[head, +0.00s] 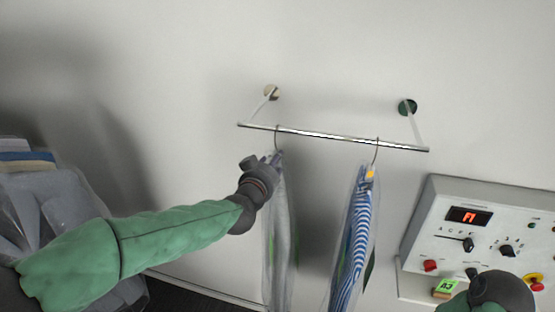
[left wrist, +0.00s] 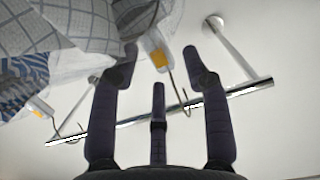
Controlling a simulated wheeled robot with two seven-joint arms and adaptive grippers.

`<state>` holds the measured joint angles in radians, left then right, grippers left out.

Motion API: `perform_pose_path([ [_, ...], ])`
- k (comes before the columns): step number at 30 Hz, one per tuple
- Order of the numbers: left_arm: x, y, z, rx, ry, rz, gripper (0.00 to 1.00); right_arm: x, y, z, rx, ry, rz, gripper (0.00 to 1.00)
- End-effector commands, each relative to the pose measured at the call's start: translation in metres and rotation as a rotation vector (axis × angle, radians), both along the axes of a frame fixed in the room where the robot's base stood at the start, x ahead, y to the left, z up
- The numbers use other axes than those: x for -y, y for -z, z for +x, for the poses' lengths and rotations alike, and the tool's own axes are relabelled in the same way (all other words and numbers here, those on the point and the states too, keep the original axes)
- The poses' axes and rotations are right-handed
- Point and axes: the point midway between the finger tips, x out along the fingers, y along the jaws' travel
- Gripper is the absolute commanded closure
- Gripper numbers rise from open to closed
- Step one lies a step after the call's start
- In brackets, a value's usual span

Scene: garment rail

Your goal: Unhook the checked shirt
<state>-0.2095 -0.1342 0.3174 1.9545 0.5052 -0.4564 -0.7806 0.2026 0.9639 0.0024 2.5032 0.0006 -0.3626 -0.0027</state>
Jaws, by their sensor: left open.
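The checked shirt (head: 279,240), grey and white under a clear cover, hangs by its hook from the rail (head: 330,136). It fills the upper left of the left wrist view (left wrist: 70,25). My left gripper (head: 262,165) is beside the top of this shirt, just below the rail. In the left wrist view its fingers (left wrist: 161,68) are open, with the hanger's orange-marked neck (left wrist: 158,57) showing between them. The hook (left wrist: 184,98) runs on to the rail. I cannot tell whether a finger touches the hanger. My right gripper's fingers are not seen.
A blue striped shirt (head: 352,235) hangs on the rail to the right. A control box (head: 480,235) with a red display is on the wall at right. Grey bundled things (head: 50,205) are at left. The wall between the two shirts is clear.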

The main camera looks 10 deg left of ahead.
Motion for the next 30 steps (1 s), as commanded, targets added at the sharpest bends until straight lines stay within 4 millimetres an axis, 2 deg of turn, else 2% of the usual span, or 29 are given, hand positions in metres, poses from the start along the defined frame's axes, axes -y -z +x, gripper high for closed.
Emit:
perform_pose_path([
  [15, 0.002, 0.006, 0.040, -0.001, -0.001, 0.000, 0.53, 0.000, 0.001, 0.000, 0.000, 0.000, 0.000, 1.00],
  [30, 0.002, 0.007, 0.046, -0.001, 0.000, 0.000, 0.53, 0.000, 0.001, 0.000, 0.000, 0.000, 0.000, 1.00],
])
